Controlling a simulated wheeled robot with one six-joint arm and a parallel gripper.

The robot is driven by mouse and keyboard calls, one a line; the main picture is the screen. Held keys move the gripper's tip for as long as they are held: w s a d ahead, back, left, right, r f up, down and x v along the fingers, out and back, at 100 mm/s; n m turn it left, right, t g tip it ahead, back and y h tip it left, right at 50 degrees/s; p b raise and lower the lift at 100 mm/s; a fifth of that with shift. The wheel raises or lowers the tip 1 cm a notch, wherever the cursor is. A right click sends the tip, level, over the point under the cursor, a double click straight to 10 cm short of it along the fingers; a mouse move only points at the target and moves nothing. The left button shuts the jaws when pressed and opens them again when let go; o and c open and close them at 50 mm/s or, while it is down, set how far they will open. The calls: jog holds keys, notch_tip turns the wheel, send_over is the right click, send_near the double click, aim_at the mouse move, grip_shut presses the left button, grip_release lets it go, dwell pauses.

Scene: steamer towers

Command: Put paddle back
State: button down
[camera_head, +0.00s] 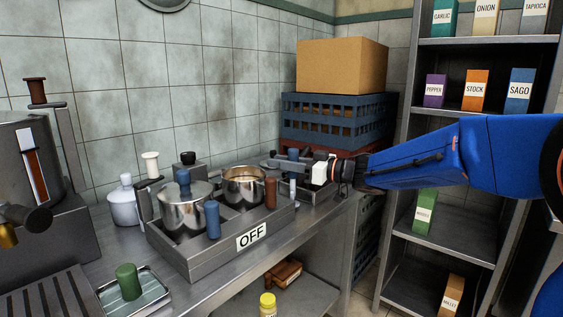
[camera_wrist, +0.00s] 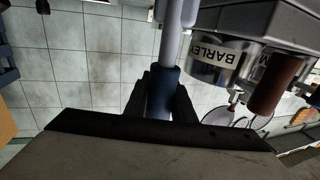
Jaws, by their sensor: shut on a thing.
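My gripper (camera_head: 320,172) reaches in from the right in the head view, just past the counter's right-hand station. In the wrist view its two dark fingers (camera_wrist: 161,100) are shut around a blue handle (camera_wrist: 162,82) with a pale grey shaft (camera_wrist: 172,40) running on from it. This looks like the paddle; its far end is out of the wrist view.
A metal pot station (camera_head: 222,250) marked OFF holds a lidded pot (camera_head: 184,212) and an open pot (camera_head: 243,187). A pot marked BARLEY (camera_wrist: 213,66) is close right of the handle. Blue crates (camera_head: 335,118) and a shelf rack (camera_head: 455,96) stand behind.

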jog(key=shift+f, duration=0.45)
dwell(0.6)
jog(key=c, duration=1.4)
grip_release()
jog(key=shift+c, duration=0.2)
jog(key=shift+d, duration=0.1)
jog(key=v, duration=1.7)
jog(key=shift+s, duration=0.1)
